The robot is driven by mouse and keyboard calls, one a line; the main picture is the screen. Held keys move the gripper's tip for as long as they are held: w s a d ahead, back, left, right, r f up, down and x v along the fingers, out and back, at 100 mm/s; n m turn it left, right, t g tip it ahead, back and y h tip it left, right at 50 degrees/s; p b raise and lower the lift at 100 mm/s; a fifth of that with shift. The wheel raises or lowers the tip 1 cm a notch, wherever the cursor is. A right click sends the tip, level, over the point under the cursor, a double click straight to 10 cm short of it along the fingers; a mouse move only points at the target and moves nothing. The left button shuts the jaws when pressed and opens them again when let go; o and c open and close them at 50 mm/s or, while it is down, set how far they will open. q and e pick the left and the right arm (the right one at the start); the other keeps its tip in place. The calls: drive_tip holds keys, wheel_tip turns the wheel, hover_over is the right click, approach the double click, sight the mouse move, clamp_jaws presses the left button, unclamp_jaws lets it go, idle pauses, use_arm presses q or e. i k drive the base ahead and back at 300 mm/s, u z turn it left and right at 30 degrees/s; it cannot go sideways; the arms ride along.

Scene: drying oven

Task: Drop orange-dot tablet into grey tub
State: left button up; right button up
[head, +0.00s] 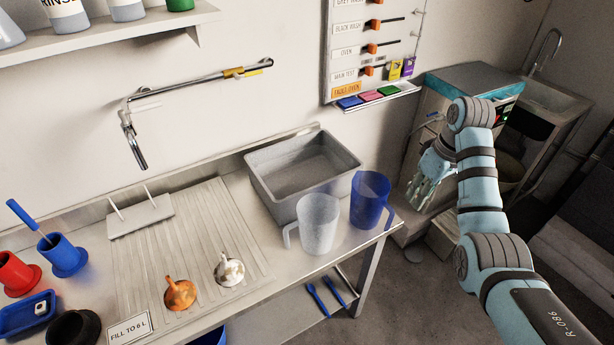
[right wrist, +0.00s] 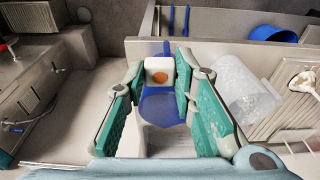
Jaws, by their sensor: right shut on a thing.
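The orange-dot tablet (right wrist: 160,72) is a white block with an orange dot facing the right wrist camera. My right gripper (right wrist: 158,82) is shut on it, with a green-padded finger on either side. In the head view my right gripper (head: 430,183) is right of the blue jug, in front of the oven area; the tablet cannot be made out there. The grey tub (head: 262,188) is an open rectangular basin at the back of the bench, left of my right gripper and apart from it. My left gripper is not in view.
Orange (head: 180,293) and white (head: 229,270) funnels lie on the drainboard. A blue tray (head: 18,318) holds a small white block.

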sight(313, 178)
drive_tip(key=u, duration=4.3)
drive_tip(key=k, duration=2.85)
drive_tip(key=z, duration=1.4)
drive_tip(key=i, duration=0.5)
drive_tip(key=u, duration=0.1)
